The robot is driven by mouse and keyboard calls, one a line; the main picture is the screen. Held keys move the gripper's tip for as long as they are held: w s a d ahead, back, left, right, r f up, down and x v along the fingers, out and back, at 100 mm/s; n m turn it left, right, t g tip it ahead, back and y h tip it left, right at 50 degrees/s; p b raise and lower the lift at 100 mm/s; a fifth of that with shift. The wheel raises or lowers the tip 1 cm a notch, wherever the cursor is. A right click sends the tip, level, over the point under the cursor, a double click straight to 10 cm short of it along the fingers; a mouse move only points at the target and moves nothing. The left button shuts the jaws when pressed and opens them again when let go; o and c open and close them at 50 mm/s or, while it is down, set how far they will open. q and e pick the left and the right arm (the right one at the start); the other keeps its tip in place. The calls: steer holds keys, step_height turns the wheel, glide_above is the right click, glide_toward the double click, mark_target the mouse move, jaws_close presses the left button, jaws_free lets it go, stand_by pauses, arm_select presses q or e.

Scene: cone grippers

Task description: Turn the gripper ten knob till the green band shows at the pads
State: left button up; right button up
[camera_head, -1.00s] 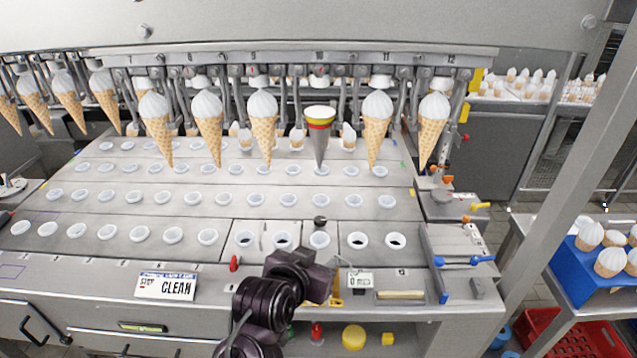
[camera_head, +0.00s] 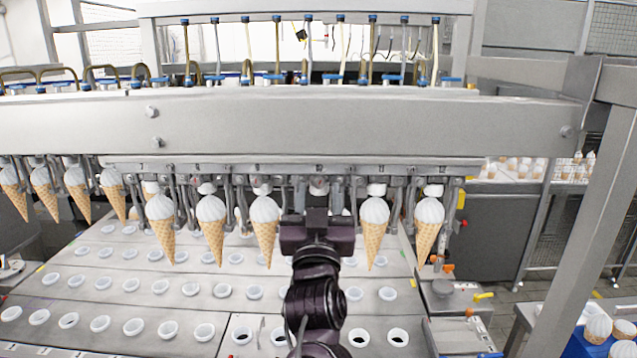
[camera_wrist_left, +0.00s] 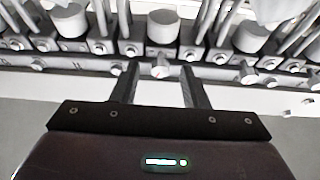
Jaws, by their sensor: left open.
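My left gripper (camera_head: 317,205) is raised in front of the row of cone grippers, at station ten. In the head view, my arm and gripper hide the grey banded gauge cone and station ten's pads, so no green band is visible. My right gripper is not in view.
Waffle cones hang on both sides of my gripper, including one to the left (camera_head: 264,232) and one to the right (camera_head: 374,232). A steel beam (camera_head: 300,125) crosses above. Similar knobs, such as one at the right (camera_wrist_left: 249,77), line the same rail.

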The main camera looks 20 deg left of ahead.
arm_select(q)
steer(key=shift+w+a+r, duration=0.1)
steer(key=shift+w+r, duration=0.1)
steer(key=shift+w, duration=0.15)
steer(key=shift+c, duration=0.4)
jaws_close()
steer(key=shift+f+n+y+b, duration=0.15)
steer(key=shift+n+y+b, duration=0.4)
steer(key=shift+n, duration=0.45)
steer(key=shift+n+g+y, duration=0.3)
steer(key=shift+n+y, duration=0.05)
steer(key=shift+n, duration=0.45)
steer(key=shift+o, duration=0.4)
jaws_free()
